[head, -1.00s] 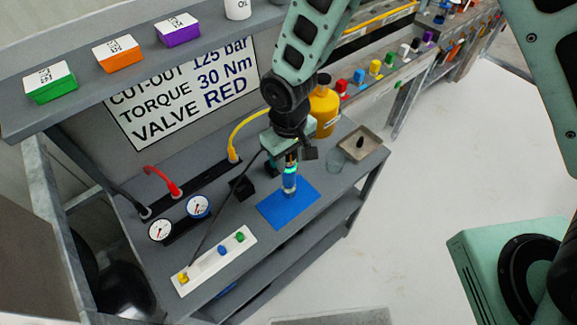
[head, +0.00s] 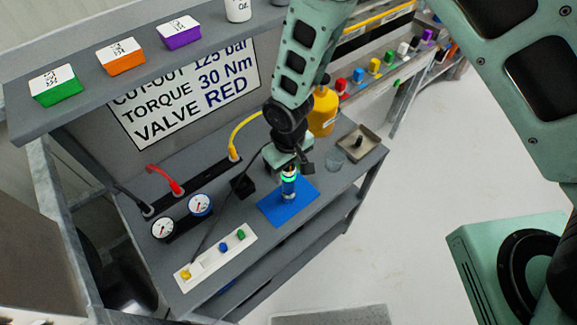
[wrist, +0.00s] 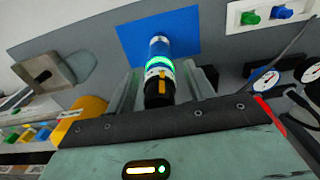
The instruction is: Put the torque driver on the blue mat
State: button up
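The torque driver (head: 289,183) is a blue, silver and black cylinder with a glowing green ring. It stands roughly upright over the blue mat (head: 272,211), which lies flat near the bench's front edge. My gripper (head: 289,170) is above the mat, with the driver's upper part between its fingers. In the wrist view the driver (wrist: 160,62) lies between the two fingers, its far end over the blue mat (wrist: 190,35).
A white strip (head: 216,258) with coloured knobs lies left of the mat. Two gauges (head: 200,205) and a black block (head: 243,186) are behind it.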

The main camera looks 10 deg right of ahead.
notch_tip(320, 180, up, 11)
jog(key=b, duration=0.4)
jog(key=shift+f, duration=0.1)
jog(key=shift+r, duration=0.75)
jog(key=s+d+r, duration=0.5)
jog(key=s, duration=0.4)
jog(key=s+d+r+n, duration=0.1)
jog(key=s+d+r, duration=0.4)
jog(key=s, duration=0.3)
jog(key=shift+s+r+y, duration=0.3)
jog(key=shift+s, duration=0.1)
notch_tip(320, 180, down, 6)
jog(key=b, duration=0.6)
jog(key=shift+r, duration=0.2)
